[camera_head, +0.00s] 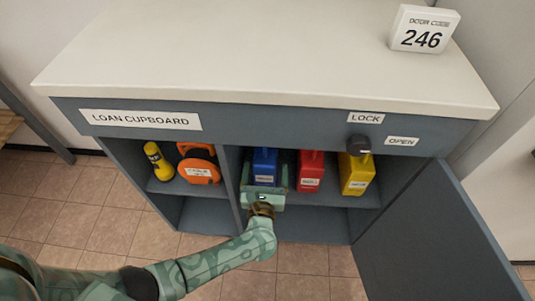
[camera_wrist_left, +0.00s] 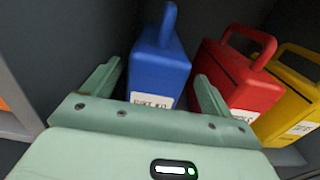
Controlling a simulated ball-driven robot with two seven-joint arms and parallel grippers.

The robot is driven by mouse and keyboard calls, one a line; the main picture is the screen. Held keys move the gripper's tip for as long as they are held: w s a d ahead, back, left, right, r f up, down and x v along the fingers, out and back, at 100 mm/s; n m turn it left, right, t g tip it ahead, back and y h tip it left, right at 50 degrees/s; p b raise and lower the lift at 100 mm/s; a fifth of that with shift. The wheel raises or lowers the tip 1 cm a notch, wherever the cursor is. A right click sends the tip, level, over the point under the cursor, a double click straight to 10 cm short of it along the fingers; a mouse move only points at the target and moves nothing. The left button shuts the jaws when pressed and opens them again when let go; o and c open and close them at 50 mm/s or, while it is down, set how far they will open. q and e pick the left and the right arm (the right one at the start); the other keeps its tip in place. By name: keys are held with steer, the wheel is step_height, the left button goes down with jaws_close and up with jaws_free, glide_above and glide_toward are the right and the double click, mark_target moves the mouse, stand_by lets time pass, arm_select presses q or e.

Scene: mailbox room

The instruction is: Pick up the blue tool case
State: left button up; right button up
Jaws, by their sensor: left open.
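The blue tool case (camera_head: 264,162) stands upright on the cupboard's shelf, left of the red case. In the left wrist view the blue case (camera_wrist_left: 158,72) has a handle on top and a white label low on its front. My left gripper (camera_head: 265,182) is in front of it inside the cupboard. In the wrist view my left gripper (camera_wrist_left: 152,82) is open, one finger to each side of the blue case's front; I cannot tell whether they touch it. The right finger overlaps the red case in the picture. My right gripper is not in view.
The red case (camera_head: 310,172) and yellow case (camera_head: 355,174) stand to the right. A yellow torch (camera_head: 158,160) and an orange item (camera_head: 199,165) stand beyond a divider. The cupboard door (camera_head: 430,240) hangs open at right. A 246 sign (camera_head: 424,30) stands on top.

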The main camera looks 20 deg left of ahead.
arm_select(q)
steer(key=b+x, duration=0.1)
steer(key=x, duration=0.4)
steer(key=shift+w+a+r, duration=0.1)
steer(key=shift+w+a, duration=0.1)
steer(key=shift+a, duration=0.05)
steer(key=c, duration=1.7)
steer(key=shift+r, duration=0.15)
steer(key=shift+c, duration=0.3)
steer(key=shift+r, duration=0.1)
